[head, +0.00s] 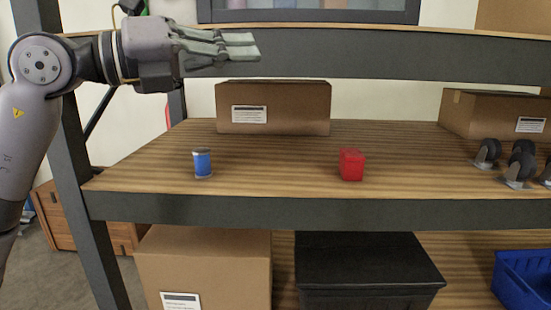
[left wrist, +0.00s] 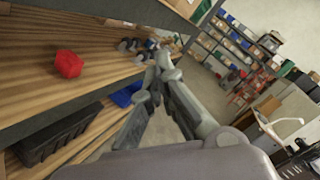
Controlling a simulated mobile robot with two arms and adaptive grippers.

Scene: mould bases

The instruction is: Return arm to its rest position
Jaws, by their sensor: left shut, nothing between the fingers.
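My left gripper (head: 240,46) is in the upper left of the head view, its fingers pointing right. It is shut and empty, in front of the upper shelf's edge and above the level of the middle shelf. In the left wrist view its fingers (left wrist: 160,65) reach up the middle of the picture with nothing between them. My left arm comes in from the left edge, bent at the elbow. My right gripper is in neither view.
The middle shelf (head: 270,208) holds a blue can (head: 202,164), a red container (head: 351,165), cardboard boxes (head: 300,109) and several casters (head: 520,162). Below are a large cardboard box (head: 205,268), a black bin (head: 368,270) and a blue bin (head: 525,282). A grey post (head: 85,200) stands beside my arm.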

